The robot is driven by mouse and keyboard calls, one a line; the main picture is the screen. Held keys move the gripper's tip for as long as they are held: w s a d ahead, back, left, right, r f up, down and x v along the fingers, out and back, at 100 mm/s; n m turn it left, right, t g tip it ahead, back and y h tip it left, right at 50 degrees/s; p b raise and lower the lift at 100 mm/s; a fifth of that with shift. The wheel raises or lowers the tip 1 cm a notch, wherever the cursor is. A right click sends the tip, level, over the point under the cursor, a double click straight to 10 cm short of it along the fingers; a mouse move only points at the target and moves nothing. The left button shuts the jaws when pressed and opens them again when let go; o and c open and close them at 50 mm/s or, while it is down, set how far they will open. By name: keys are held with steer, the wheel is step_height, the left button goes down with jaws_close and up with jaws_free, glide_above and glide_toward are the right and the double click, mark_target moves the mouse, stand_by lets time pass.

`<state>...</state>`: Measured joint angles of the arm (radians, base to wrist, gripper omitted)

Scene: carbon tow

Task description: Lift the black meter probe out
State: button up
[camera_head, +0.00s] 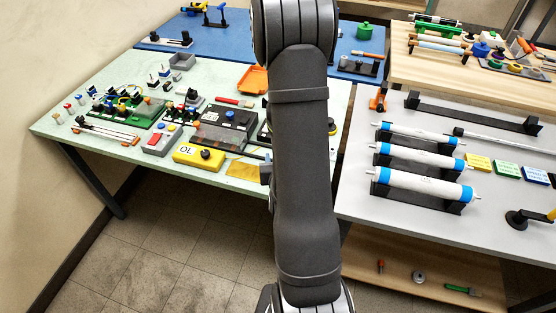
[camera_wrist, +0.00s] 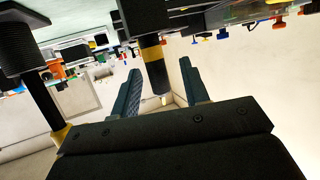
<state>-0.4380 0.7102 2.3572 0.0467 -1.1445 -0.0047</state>
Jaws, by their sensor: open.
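In the wrist view, my gripper (camera_wrist: 158,67) is open, with one teal finger on each side of a dark upright cylinder (camera_wrist: 151,53). This cylinder has an orange-gold band and a pale lower tip. It may be the black meter probe, but I cannot be sure. Gaps show between it and both fingers. In the head view, a yellow meter (camera_head: 198,156) marked "OL" lies near the front edge of the pale green table. My arm hides most of my gripper there; only a bluish bit shows beside it. I cannot make out the probe in that view.
A second black ribbed part (camera_wrist: 20,40) with a thin stem stands left in the wrist view. The pale green table (camera_head: 75,150) holds a grey box (camera_head: 162,139), a dark case (camera_head: 225,126) and an orange tray (camera_head: 253,80). White rollers (camera_head: 424,186) lie on the right table.

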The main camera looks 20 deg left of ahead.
jaws_close()
steer(key=shift+r, duration=2.5)
